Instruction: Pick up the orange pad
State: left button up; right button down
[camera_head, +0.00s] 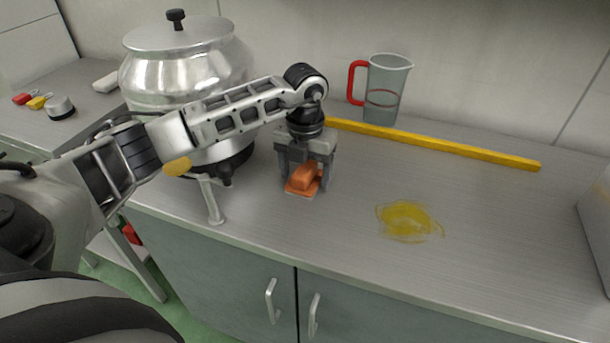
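The orange pad (303,180) has a flat base and a raised block on top. It appears to lie on the steel counter (340,225), right of the large metal vessel. My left gripper (304,182) points down over it, with one finger to the left of the pad and one to the right. The fingers are spread wide, and the gripper looks open. Whether a finger touches the pad is not clear. My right gripper is not in view.
A large lidded metal vessel (185,65) on legs stands at left. A clear jug (386,85) with a red handle stands behind a long yellow bar (440,144). A yellow smear (408,220) lies right of the pad. The front right counter is clear.

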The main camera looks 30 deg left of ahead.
aim_at(305, 167)
pick_arm(q)
jog(key=c, duration=0.7)
jog(key=shift+r, duration=0.5)
notch_tip(305, 167, up, 2)
jog(key=shift+r, duration=0.2)
jog(key=s+d+r, duration=0.5)
jog(key=d+r, duration=0.1)
jog(key=d, duration=0.1)
jog(key=s+d+r+b, duration=0.1)
jog(key=s+d+r, duration=0.2)
jog(key=d, duration=0.1)
jog(key=shift+s+r, duration=0.3)
jog(key=shift+r, duration=0.05)
